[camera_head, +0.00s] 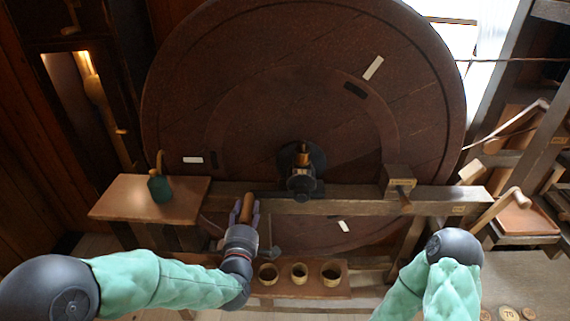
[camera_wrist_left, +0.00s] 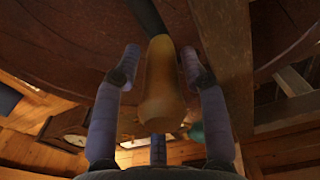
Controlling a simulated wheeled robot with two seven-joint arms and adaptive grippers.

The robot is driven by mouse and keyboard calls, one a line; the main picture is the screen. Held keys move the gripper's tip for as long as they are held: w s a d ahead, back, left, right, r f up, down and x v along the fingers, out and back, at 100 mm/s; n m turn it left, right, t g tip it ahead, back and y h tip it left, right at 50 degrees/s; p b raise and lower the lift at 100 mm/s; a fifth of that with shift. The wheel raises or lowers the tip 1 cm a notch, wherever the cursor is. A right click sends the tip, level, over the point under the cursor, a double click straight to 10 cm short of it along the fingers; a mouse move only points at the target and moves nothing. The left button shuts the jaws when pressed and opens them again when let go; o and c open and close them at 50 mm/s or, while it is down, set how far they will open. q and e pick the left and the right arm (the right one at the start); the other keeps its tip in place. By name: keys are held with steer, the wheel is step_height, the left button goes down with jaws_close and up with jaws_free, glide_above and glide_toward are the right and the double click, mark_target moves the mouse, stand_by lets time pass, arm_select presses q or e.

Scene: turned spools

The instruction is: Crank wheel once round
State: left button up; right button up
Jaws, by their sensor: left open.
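The large round wooden wheel (camera_head: 270,90) fills the middle of the head view, with white and black marks on its face and a dark hub (camera_head: 302,165). A wooden crank handle (camera_head: 247,207) stands below and left of the hub. My left gripper (camera_head: 244,210) is around the handle with its fingers open. In the left wrist view the handle (camera_wrist_left: 162,85) stands between the two fingertips (camera_wrist_left: 161,66), with a gap showing on each side. My right arm comes in at the lower right of the head view; its gripper is not visible.
A wooden beam (camera_head: 440,200) crosses in front of the wheel. A small shelf (camera_head: 125,198) at left holds a green oil can (camera_head: 159,186). A low rack (camera_head: 330,292) with three cups stands below the beam. Wooden levers (camera_head: 497,210) and frames stand at right.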

arm_select(q)
steer(key=shift+r+p, duration=0.35)
steer(key=shift+r, duration=0.05)
steer(key=shift+w+d+r+m+p, duration=0.1)
steer(key=shift+r+m+p, duration=0.1)
steer(key=shift+r+m, duration=0.35)
steer(key=shift+w+r+m+p, duration=0.1)
steer(key=shift+r+m+p, duration=0.05)
steer(key=shift+r+m, duration=0.35)
steer(key=r+m+p, duration=0.1)
steer(key=r, duration=0.1)
steer(key=d+r+m+p, duration=0.1)
steer(key=r, duration=0.1)
steer(key=shift+w+r+m, duration=0.15)
steer(key=shift+m, duration=0.2)
steer(key=d+r+m+p, duration=0.7)
steer(key=d+m+p, duration=0.1)
steer(key=d+m, duration=0.1)
steer(key=shift+s+m, duration=0.3)
steer(key=shift+d, duration=0.1)
